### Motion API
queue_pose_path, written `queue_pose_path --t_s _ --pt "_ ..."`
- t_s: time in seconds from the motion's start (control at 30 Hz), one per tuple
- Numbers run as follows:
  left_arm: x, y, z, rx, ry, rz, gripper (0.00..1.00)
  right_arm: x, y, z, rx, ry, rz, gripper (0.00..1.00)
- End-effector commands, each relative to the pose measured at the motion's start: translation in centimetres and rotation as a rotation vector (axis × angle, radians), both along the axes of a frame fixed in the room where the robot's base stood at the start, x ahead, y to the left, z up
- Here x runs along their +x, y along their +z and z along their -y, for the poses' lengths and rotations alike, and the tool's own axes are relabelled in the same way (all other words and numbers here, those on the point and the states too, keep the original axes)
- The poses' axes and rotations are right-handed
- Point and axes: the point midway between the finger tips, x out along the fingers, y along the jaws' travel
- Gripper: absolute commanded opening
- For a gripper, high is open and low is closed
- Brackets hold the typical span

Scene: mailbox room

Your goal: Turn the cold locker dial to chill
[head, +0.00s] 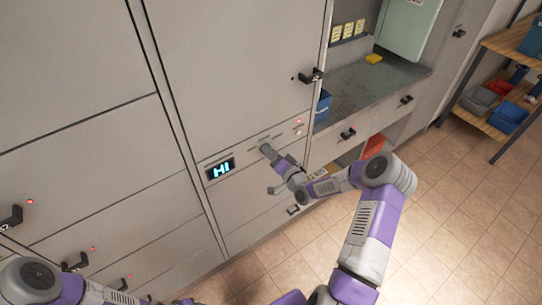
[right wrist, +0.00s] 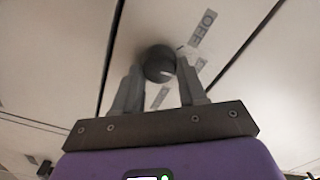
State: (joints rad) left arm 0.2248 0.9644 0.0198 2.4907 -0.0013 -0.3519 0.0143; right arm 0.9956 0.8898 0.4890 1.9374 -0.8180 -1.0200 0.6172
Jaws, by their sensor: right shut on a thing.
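The cold locker dial (right wrist: 159,65) is a dark round knob on the pale locker panel. In the right wrist view it sits between the fingertips of my right gripper (right wrist: 158,75), which is shut on it. A label reading OFF (right wrist: 203,27) is above and right of the dial; other labels near it are too blurred to read. In the head view my right gripper (head: 268,152) reaches the panel, and its fingers mostly hide the dial. A lit display (head: 221,169) left of it reads HI. My left arm shows at the lower left, but its gripper is not in view.
Locker doors with black handles (head: 312,76) surround the panel. A grey counter (head: 365,92) with a blue bin (head: 323,105) lies to the right. A wooden shelf (head: 490,117) with bins stands at far right. The tiled floor (head: 450,220) is clear.

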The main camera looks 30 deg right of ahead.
Motion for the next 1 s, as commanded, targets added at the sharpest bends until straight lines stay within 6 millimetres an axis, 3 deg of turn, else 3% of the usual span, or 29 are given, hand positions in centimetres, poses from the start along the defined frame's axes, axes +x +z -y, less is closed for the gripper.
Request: queue_pose_path --t_s 1.0 --pt "0.0 -1.7 0.0 0.0 0.0 0.0 0.43 0.0 -0.4 0.1 0.929 -0.002 -0.07 0.11"
